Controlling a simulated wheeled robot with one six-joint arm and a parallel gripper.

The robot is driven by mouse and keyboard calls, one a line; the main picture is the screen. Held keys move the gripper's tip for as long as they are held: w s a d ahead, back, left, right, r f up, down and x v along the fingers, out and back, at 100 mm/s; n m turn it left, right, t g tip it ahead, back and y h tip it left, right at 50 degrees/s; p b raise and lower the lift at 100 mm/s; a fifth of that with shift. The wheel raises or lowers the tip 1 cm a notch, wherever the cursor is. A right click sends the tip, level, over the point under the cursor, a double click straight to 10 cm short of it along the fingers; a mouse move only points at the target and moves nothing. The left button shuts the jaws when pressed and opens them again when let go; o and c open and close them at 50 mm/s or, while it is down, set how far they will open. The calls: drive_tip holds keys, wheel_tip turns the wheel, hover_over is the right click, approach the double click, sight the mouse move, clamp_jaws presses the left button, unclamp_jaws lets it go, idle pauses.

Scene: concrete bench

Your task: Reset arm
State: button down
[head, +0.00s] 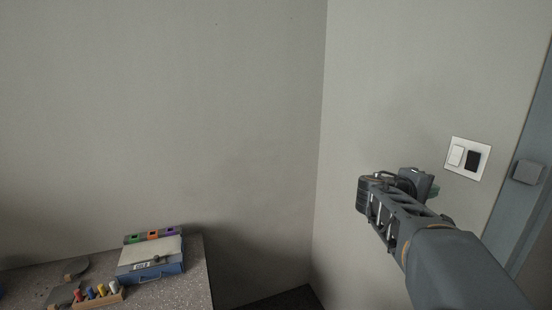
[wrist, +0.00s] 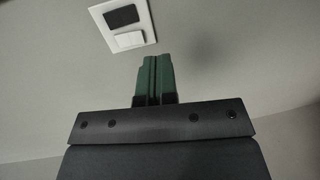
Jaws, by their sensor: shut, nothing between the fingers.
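My gripper (head: 433,187) is raised at the right of the head view, near the wall and below left of a light switch plate (head: 483,148). In the wrist view the two green fingers of my gripper (wrist: 154,60) lie side by side, shut, with nothing between them. The switch plate also shows in the wrist view (wrist: 145,16), just beyond and left of the fingertips. It has one white rocker and one dark rocker. The fingers appear apart from the plate. Most of the fingers are hidden behind the gripper body in the head view.
A speckled bench (head: 195,280) stands at the lower left. On it are a blue-and-white case (head: 150,262), a strip with coloured squares, a wooden block (head: 112,299) with coloured pegs, and a grey object with a round end. A blue-grey door (head: 528,200) with a handle is at the far right.

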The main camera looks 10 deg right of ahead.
wheel_tip(320, 180, down, 8)
drive_tip(key=s+a+g+y, duration=0.1)
drive_tip(key=s+a+y, duration=0.1)
drive_tip(key=y, duration=0.2)
drive_tip(key=s+a+f+m+y, duration=0.1)
drive_tip(key=s+a+f+y, duration=0.3)
drive_tip(key=a, duration=0.3)
drive_tip(key=s+a+f+m+y, duration=0.1)
drive_tip(key=s+a+f+y, duration=0.3)
drive_tip(key=a, duration=0.4)
drive_tip(key=s+a+f+m+y, duration=0.1)
drive_tip(key=s+a+f+y, duration=0.2)
drive_tip(key=a+f, duration=0.3)
drive_tip(key=shift+s+a+y, duration=0.4)
drive_tip(key=shift+s+a, duration=0.35)
drive_tip(key=shift+a, duration=0.15)
drive_tip(key=shift+r, duration=0.1)
